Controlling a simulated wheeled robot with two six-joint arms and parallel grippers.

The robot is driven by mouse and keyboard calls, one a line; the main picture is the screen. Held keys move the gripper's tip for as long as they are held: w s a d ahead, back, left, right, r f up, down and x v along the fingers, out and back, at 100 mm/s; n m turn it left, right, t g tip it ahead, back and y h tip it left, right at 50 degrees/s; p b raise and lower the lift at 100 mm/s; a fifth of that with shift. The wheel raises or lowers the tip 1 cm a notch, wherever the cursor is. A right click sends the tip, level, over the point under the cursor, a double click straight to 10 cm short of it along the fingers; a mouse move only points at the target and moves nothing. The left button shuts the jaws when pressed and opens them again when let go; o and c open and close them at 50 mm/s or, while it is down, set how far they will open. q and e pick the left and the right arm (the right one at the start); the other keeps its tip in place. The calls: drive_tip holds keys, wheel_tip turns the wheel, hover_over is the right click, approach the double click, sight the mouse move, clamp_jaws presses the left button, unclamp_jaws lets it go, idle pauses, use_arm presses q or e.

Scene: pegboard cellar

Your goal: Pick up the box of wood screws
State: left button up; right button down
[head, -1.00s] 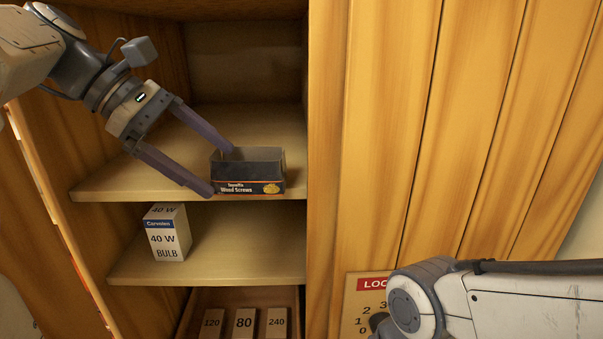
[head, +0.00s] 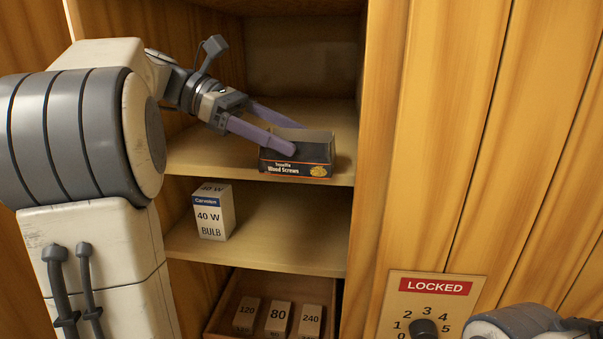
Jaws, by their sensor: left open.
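The box of wood screws (head: 296,168) is a dark, open-topped carton with an orange and white label. It stands upright on the upper shelf, near the shelf's front edge. My left gripper (head: 298,139) is open at the box's left end. Its near finger overlaps the box's front top edge in the picture, and its far finger reaches toward the back side. I cannot tell whether either finger touches the box. The inside of the box is mostly hidden. My right gripper is out of view; only part of my right arm shows at the bottom right.
A light bulb box (head: 213,213) stands on the middle shelf (head: 290,240). Several small numbered boxes (head: 278,318) stand in a drawer below. A dial panel with a LOCKED sign (head: 436,287) is on the wooden wall at right. The upper shelf (head: 215,155) is otherwise bare.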

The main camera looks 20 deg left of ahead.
sight(317, 146)
use_arm(q)
drive_tip(key=shift+b+x, duration=0.95)
drive_tip(key=shift+b, duration=0.45)
drive_tip(key=shift+w+d+f+p, duration=0.15)
drive_tip(key=shift+d+p, duration=0.65)
drive_tip(key=shift+d, duration=0.8)
drive_tip(key=shift+w+d+f, duration=0.1)
drive_tip(key=shift+w+f, duration=0.05)
drive_tip(key=shift+f, duration=0.15)
drive_tip(key=shift+r, duration=0.1)
clamp_jaws()
